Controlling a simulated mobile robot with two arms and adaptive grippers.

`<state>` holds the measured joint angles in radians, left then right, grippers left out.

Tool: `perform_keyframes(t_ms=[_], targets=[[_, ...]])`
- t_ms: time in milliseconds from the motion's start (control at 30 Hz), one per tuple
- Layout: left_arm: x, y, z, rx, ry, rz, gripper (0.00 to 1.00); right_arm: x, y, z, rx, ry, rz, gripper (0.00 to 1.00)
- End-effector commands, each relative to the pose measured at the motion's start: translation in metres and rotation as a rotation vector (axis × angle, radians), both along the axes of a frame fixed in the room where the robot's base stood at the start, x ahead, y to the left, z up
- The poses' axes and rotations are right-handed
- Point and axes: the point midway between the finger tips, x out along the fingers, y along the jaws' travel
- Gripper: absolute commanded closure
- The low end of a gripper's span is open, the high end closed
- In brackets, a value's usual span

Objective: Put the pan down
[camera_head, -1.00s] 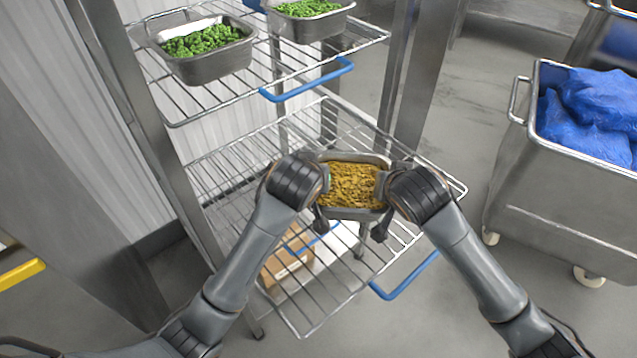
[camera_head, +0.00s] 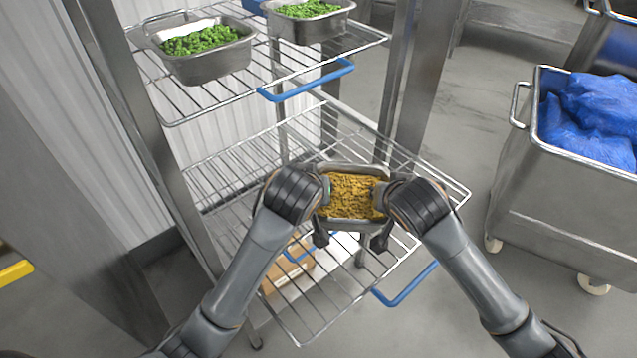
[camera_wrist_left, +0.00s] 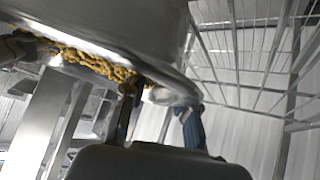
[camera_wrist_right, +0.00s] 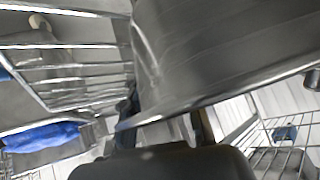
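A steel pan (camera_head: 352,219) filled with yellow rice-like food (camera_head: 353,196) is held between my two grippers, over the middle wire shelf (camera_head: 300,312). My left gripper (camera_head: 324,204) is shut on the pan's left wall, one finger inside and one outside. It also shows gripping the rim in the left wrist view (camera_wrist_left: 160,110). My right gripper (camera_head: 381,208) is shut on the pan's right wall. The right wrist view shows the pan's side (camera_wrist_right: 210,50) between its fingers (camera_wrist_right: 165,120). Whether the pan's base touches the shelf wires is hard to tell.
Two pans of green food (camera_head: 203,58) (camera_head: 308,22) stand on the upper shelf (camera_head: 180,107). A cardboard box (camera_head: 288,272) sits below the middle shelf. A steel cart (camera_head: 560,205) with blue bags stands at right. The middle shelf is bare around the held pan.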

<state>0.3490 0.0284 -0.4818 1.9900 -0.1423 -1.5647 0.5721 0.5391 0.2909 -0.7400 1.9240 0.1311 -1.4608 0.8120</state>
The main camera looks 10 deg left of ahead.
Motion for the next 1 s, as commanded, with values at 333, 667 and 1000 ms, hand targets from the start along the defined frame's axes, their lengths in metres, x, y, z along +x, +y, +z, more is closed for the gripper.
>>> perform_keyframes(t_ms=[333, 667, 1000], targets=[[-0.052, 0.001, 0.052, -0.005, -0.003, -0.003, 0.72, 0.0, -0.001, 0.0, -0.001, 0.0, -0.002, 0.72], [-0.073, 0.003, 0.071, -0.001, 0.001, -0.003, 0.72, -0.003, -0.001, 0.004, 0.0, -0.002, -0.002, 0.72], [-0.073, 0.003, 0.071, -0.001, 0.001, -0.003, 0.72, -0.048, -0.009, 0.049, 0.002, -0.004, 0.0, 0.72]])
